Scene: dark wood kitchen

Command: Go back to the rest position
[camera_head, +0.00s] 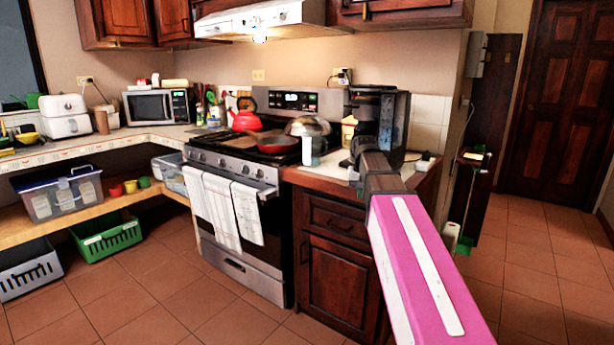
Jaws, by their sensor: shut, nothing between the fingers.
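My arm comes in from the bottom right as a pink link with a white strip. It ends in a dark joint in front of the right-hand counter. I cannot make out my gripper or its fingers in this view. No held object shows.
A black coffee maker (384,112) stands on the counter just behind my arm's dark joint. Left of it is the stove (236,170), with a red kettle (245,121), a red pan (277,143) and hanging towels (222,208). The tiled floor (185,308) is clear in front of the stove.

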